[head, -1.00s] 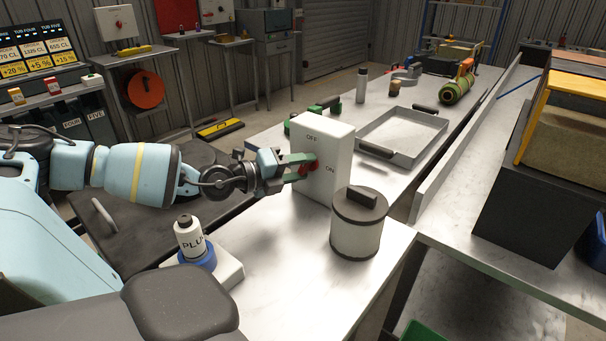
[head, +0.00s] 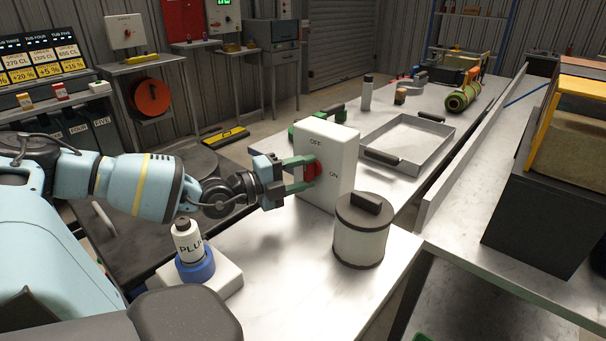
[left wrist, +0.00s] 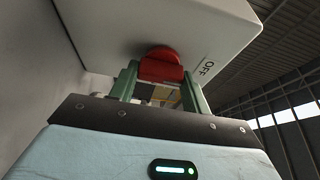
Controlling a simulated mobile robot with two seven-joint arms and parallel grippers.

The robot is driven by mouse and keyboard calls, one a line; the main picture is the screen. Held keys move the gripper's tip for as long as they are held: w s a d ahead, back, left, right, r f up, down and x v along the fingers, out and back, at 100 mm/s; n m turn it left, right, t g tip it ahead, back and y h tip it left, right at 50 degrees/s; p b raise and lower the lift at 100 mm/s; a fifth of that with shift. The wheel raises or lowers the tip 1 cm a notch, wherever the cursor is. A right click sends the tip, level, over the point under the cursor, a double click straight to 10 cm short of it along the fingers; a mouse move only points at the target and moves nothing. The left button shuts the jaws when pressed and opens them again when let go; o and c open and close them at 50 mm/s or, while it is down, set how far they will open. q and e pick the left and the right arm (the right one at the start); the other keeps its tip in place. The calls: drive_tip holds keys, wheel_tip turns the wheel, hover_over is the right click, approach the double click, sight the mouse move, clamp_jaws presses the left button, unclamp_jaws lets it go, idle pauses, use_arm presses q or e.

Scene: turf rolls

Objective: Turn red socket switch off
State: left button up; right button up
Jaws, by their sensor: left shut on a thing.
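The white switch box (head: 335,152) stands upright on the metal bench, with OFF printed above its red knob (head: 312,172) and ON to the right of it. My left gripper (head: 303,174) reaches the box from the left. Its green fingers are shut on the red knob, one above and one below it in the head view. In the left wrist view the red knob (left wrist: 162,66) sits between the green fingertips, with OFF to its right. The fingers partly cover the knob, and I cannot tell which label it points at. My right gripper is not in view.
A lidded canister (head: 360,238) stands just in front of the box. A white bottle (head: 188,242) in a blue ring stands at the front left. A shallow metal tray (head: 405,148) lies behind the box. The bench between bottle and canister is clear.

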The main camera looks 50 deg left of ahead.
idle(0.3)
use_arm(q)
drive_tip(key=o, duration=1)
drive_tip(key=shift+c, duration=0.2)
drive_tip(key=p+v, duration=0.1)
drive_tip(key=v, duration=0.6)
drive_tip(key=shift+s, duration=0.4)
drive_tip(key=shift+a, duration=0.15)
drive_tip(key=shift+r+p, duration=0.1)
drive_tip(key=shift+p, duration=0.2)
